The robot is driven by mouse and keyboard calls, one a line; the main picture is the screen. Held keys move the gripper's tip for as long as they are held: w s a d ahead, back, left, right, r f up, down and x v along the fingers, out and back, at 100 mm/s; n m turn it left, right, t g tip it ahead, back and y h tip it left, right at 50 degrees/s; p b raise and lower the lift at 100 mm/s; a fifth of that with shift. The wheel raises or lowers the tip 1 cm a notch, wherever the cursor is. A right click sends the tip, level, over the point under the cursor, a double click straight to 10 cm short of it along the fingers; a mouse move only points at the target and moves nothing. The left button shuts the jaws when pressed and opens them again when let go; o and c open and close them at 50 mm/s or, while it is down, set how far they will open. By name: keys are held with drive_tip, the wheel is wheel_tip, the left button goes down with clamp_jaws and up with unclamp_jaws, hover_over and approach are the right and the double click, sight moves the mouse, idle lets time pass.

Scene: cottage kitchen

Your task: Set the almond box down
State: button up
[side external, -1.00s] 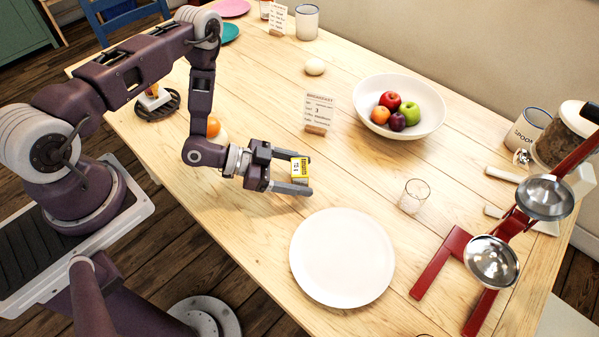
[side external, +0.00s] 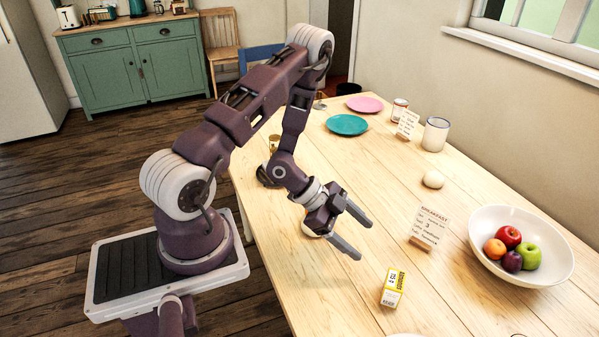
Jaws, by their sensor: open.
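The almond box (side external: 393,287), a small yellow and white carton with printing on it, stands on the wooden table in the lower middle of the side external view. My gripper (side external: 365,239) is open and empty. Its two fingers are spread apart, up and to the left of the box, and do not touch it. The fingers point towards the lower right.
A breakfast card in a wooden holder (side external: 421,244) stands right of my gripper. A white fruit bowl (side external: 553,268) is farther right. An egg-like white object (side external: 433,180), a mug (side external: 436,134), a teal plate (side external: 347,125) and a pink plate (side external: 365,104) lie farther back.

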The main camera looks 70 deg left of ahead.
drive_tip(key=w+a+r+n+y, duration=0.1)
drive_tip(key=w+a+r+y, duration=0.35)
drive_tip(key=r, duration=0.45)
drive_tip(key=s+r+n+y, duration=0.4)
drive_tip(key=r, duration=0.8)
drive_tip(key=s+d+r+n+g+h, duration=0.1)
drive_tip(key=s+d+r, duration=0.3)
drive_tip(key=s, duration=0.5)
drive_tip(key=s+d+r+n+g+h, duration=0.1)
drive_tip(key=s+d+r+n, duration=0.3)
drive_tip(key=s, duration=0.6)
drive_tip(key=shift+s+d+r, duration=0.15)
drive_tip(key=shift+d+r, duration=0.15)
drive_tip(key=shift+d, duration=0.3)
drive_tip(key=shift+h, duration=0.25)
